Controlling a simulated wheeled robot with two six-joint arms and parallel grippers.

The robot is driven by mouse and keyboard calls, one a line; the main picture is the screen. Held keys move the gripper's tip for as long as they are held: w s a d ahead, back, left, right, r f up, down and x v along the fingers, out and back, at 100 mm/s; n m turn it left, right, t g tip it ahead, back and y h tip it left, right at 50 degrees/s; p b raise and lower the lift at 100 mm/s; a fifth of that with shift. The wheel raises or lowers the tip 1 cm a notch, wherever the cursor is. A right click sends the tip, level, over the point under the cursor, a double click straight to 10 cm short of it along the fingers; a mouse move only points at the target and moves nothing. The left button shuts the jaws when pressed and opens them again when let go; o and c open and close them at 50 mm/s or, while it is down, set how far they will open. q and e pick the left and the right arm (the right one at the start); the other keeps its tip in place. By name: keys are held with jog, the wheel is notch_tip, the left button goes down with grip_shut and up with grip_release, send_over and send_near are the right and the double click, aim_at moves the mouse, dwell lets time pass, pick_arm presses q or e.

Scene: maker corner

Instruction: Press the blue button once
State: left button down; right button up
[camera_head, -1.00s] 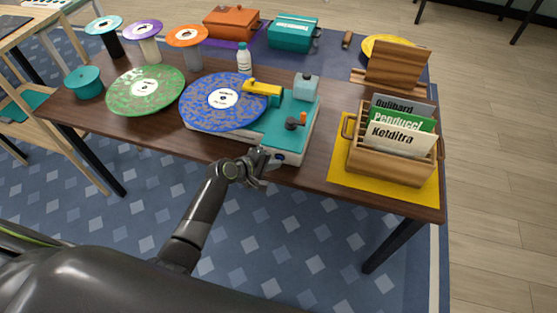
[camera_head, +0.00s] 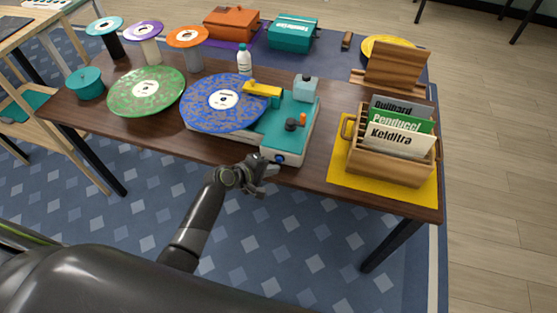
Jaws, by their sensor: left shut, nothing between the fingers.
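A teal and cream record player (camera_head: 271,140) sits at the front edge of the wooden table, with a blue speckled record (camera_head: 205,112) on it. A small blue button (camera_head: 279,158) shows on the cream front face at its near corner. My left gripper (camera_head: 268,175) is shut and empty, just in front of and below that face, a little left of the button. It appears apart from the button, though the exact gap is hard to judge. My right gripper is not in view.
A yellow tonearm (camera_head: 261,89) and a dark knob (camera_head: 291,125) are on the player's top. A wooden crate of record sleeves (camera_head: 384,170) stands on a yellow mat (camera_head: 344,182) at right. A green record (camera_head: 125,97) lies at left. A bottle (camera_head: 244,62) stands behind.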

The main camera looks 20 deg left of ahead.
pick_arm(q)
jog(key=s+p, duration=0.2)
jog(key=s, duration=0.3)
dwell(0.3)
jog(key=shift+a, duration=0.1)
dwell(0.6)
jog(key=s+a+f+m+g+y, duration=0.2)
jog(key=s+a+f, duration=0.2)
jog(key=s+f, duration=0.4)
jog(key=s+a+f+m+g+y, duration=0.15)
jog(key=s+a+f+y, duration=0.35)
jog(key=f, duration=0.6)
jog(key=s+a+f+m+g, duration=0.1)
jog(key=s+f+m, duration=0.1)
jog(key=s, duration=0.7)
jog(key=s+a+f+m+g, duration=0.2)
jog(key=s+f, duration=0.3)
jog(key=s, duration=0.5)
jog(key=s+a+f+m+g, duration=0.1)
jog(key=s+f+m, duration=0.3)
jog(key=s, duration=0.6)
jog(key=shift+s+a+f+g+y, duration=0.2)
jog(key=shift+a+g+y, duration=0.2)
jog(key=shift+a, duration=0.3)
